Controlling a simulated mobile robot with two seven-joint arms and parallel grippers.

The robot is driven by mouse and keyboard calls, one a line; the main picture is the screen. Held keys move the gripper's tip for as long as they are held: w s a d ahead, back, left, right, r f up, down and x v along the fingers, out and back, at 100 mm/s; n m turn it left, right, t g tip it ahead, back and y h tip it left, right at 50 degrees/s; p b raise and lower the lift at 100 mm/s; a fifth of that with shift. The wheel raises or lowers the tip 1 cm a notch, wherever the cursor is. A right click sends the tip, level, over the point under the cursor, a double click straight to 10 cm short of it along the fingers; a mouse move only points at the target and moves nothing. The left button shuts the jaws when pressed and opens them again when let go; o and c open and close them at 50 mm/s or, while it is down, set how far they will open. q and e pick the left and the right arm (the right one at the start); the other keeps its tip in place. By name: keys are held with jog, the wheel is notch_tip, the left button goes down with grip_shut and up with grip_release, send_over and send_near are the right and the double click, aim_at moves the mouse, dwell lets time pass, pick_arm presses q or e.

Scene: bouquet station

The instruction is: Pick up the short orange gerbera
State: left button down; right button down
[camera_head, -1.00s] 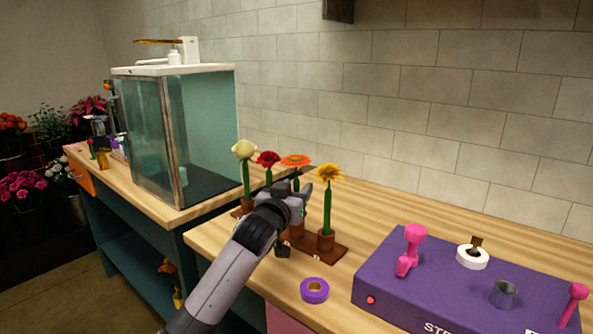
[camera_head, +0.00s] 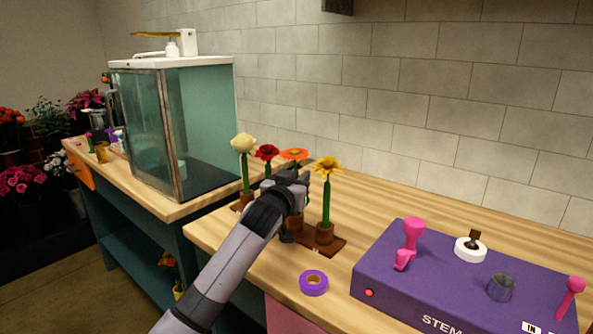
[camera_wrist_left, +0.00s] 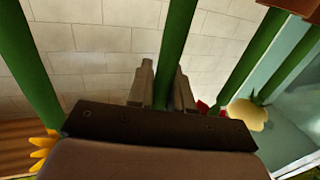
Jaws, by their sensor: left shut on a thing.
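The orange gerbera (camera_head: 294,154) stands upright in the wooden holder (camera_head: 331,246), between a red flower (camera_head: 266,152) and a yellow-orange flower (camera_head: 328,166). My left gripper (camera_head: 300,178) is shut on its green stem, just below the bloom. In the left wrist view, the stem (camera_wrist_left: 177,50) runs between the two fingers (camera_wrist_left: 163,88); the bloom is hidden behind the gripper body. My gripper and arm cover part of the stem and holder in the head view. My right gripper is not in view.
A cream flower (camera_head: 243,144) stands at the holder's left end. The neighbouring stems are close on both sides. A purple tape roll (camera_head: 313,284) lies in front, and a purple machine (camera_head: 400,296) stands to the right. A glass cabinet (camera_head: 205,130) is behind left.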

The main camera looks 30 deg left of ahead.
pick_arm(q)
jog(key=shift+r, duration=0.1)
notch_tip(320, 180, up, 27)
jog(key=p, duration=0.7)
dwell(0.5)
jog(key=shift+d, duration=0.1)
